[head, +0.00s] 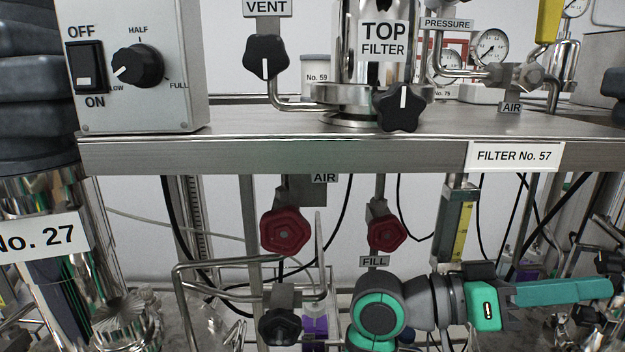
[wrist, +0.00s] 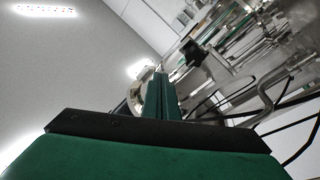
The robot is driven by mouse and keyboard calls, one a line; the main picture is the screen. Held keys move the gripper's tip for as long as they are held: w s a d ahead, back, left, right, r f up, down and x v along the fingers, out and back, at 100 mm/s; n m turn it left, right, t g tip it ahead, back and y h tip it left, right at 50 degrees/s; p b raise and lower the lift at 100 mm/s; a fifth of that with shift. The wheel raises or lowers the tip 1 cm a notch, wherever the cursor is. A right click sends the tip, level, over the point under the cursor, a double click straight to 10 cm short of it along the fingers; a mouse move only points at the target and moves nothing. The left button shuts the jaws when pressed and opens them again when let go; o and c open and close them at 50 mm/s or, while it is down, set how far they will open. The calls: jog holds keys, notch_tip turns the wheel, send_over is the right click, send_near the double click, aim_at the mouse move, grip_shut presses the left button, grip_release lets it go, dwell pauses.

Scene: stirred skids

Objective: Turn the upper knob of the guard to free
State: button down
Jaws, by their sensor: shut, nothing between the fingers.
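No label reading guard or free is legible in either view. A black star knob with a white line (head: 265,56) sits under the VENT label. A second black star knob with a white line (head: 403,106) sits below the TOP FILTER label. Two red knobs, a left one (head: 284,232) and a right one (head: 387,233), hang under the shelf. A black knob (head: 280,326) is at the lower left. My gripper (head: 610,288) is shut and empty, pointing right below the shelf, apart from these knobs. Its closed green fingers show in the wrist view (wrist: 161,78), with a dark knob (wrist: 194,53) beyond them.
The metal shelf edge (head: 300,155) runs above my gripper, with a FILTER No. 57 plate (head: 515,156). A grey switch box (head: 135,65) stands at upper left. A bent pipe (head: 215,265) and a yellow-scaled gauge (head: 457,225) are near the arm. Hoses hang behind.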

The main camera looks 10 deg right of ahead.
jog(key=shift+s+a+r, duration=0.2)
jog(key=shift+s+r, duration=0.2)
dwell(0.5)
jog(key=shift+s+f, duration=0.1)
jog(key=r+v, duration=0.1)
jog(key=v, duration=0.5)
jog(key=shift+w, duration=0.25)
dwell(0.3)
jog(key=d+f, duration=0.1)
jog(key=d, duration=0.5)
jog(key=shift+s+d, duration=0.15)
jog(key=shift+d, duration=0.1)
dwell(0.5)
